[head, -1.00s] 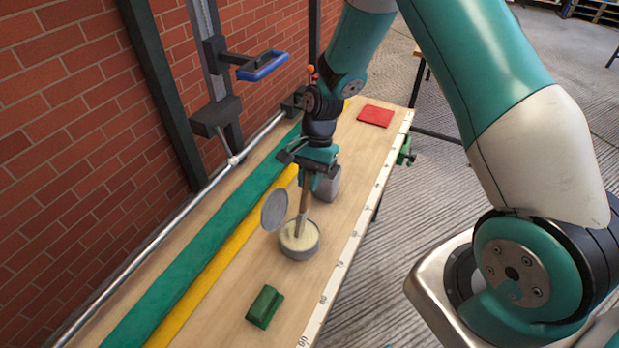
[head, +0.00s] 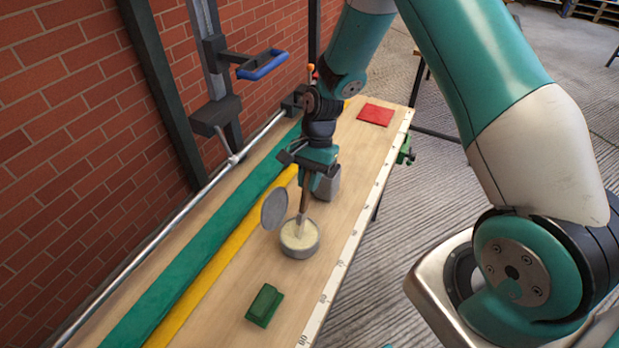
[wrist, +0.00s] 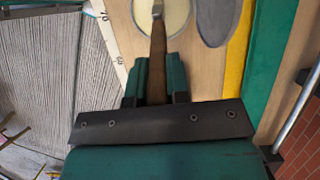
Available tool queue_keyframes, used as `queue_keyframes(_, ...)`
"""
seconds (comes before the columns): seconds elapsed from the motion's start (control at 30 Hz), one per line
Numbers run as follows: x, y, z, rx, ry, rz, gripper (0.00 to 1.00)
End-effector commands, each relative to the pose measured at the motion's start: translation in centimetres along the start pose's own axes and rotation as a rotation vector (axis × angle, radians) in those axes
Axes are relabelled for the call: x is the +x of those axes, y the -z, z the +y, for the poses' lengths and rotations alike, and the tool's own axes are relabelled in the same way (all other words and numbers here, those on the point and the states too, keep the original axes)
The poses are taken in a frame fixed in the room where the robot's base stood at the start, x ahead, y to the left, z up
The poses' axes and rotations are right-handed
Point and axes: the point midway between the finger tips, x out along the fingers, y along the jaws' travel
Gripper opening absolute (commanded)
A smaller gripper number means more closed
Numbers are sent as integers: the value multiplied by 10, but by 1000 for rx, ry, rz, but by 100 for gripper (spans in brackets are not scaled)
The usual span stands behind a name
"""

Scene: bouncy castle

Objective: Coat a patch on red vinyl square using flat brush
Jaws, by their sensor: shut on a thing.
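The flat brush has a brown wooden handle (head: 304,203) and points down from my gripper (head: 309,182). My gripper is shut on the handle, which also shows between the fingers in the wrist view (wrist: 157,50). The brush's lower end is at the open round tin (head: 300,251) of cream-coloured paste; its bristles are hard to make out, and I cannot tell how deep they sit. A grey round lid (head: 274,209) stands tilted at the tin's left. The red vinyl square (head: 376,115) lies flat at the far end of the bench, apart from my gripper.
A green block (head: 265,305) lies nearer on the wooden bench (head: 225,322). Green (head: 155,297) and yellow (head: 215,267) strips run along the wall side. A ruler (head: 340,270) edges the right.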

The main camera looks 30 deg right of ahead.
Motion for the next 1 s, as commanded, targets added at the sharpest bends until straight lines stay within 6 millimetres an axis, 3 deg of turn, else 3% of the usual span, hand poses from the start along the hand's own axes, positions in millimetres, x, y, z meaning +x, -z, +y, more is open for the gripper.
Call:
queue_keyframes(0.47, 1, 0, 1, 2, -3, 0, 0)
queue_keyframes(1.0, -41, -15, 0, 1, -1, 0, 0)
